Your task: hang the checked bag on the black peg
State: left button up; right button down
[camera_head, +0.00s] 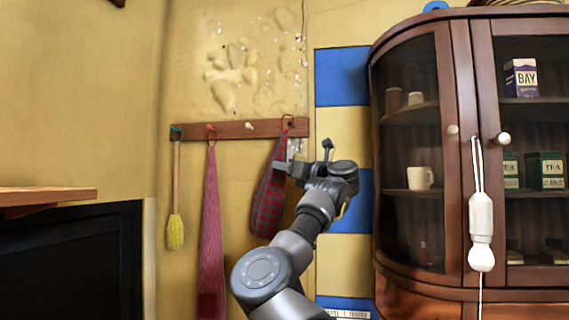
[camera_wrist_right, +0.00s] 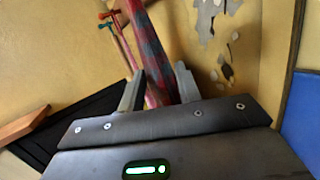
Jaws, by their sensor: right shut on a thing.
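The red-and-blue checked bag (camera_head: 268,205) hangs against the wall below the right end of a wooden peg rail (camera_head: 230,130). Its loop (camera_head: 288,121) is at the rail's rightmost peg position. I cannot tell whether the loop is around the peg or only in front of it, and no black peg shows clearly. My right gripper (camera_head: 283,166) is shut on the upper part of the bag, from its right side. In the right wrist view the checked cloth (camera_wrist_right: 148,48) runs between the two fingers of the right gripper (camera_wrist_right: 158,84). My left gripper is not in view.
A yellow brush (camera_head: 175,230) hangs from a teal peg (camera_head: 176,132). A red striped cloth item (camera_head: 210,220) hangs from a red peg (camera_head: 211,130). A cream peg (camera_head: 250,125) is bare. A glass-door cabinet (camera_head: 460,150) stands right of my arm.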

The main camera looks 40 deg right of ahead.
jog(key=shift+w+d+f+b, duration=0.5)
jog(key=shift+d+f+b, duration=0.05)
jog(key=shift+d+f, duration=0.35)
jog(key=shift+d, duration=0.1)
jog(key=c, duration=0.9)
grip_release()
